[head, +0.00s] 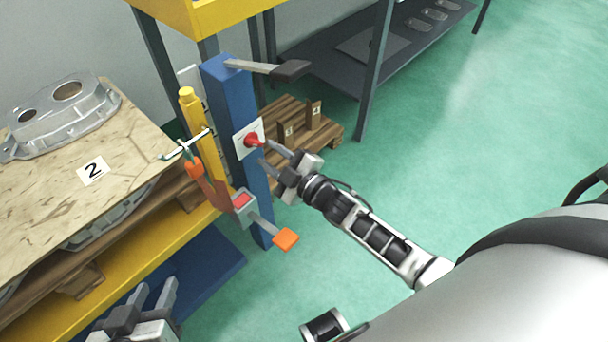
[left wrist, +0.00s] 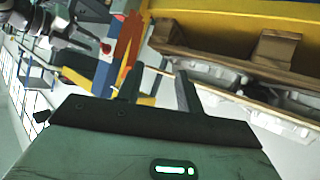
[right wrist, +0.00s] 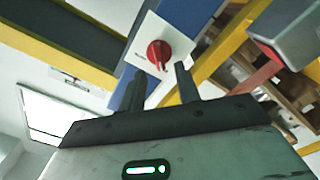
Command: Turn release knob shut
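The red release knob (head: 251,140) sits on a white plate on the blue post (head: 232,92). In the right wrist view the knob (right wrist: 159,51) lies just beyond the fingertips, between their lines, with its narrow grip part pointing down in the picture. My right gripper (head: 264,153) is open and empty, close in front of the knob; contact is not visible. The knob also shows in the left wrist view (left wrist: 105,48). My left gripper (head: 156,285) is open and empty, low at the bottom left, away from the knob.
A grey box with a red face (head: 243,202) and an orange paddle (head: 286,239) are below the knob. A black-ended lever (head: 290,69) is above. A yellow post with orange parts (head: 190,97) stands left, beside a table (head: 50,215) bearing a casting (head: 62,115). Floor at right is clear.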

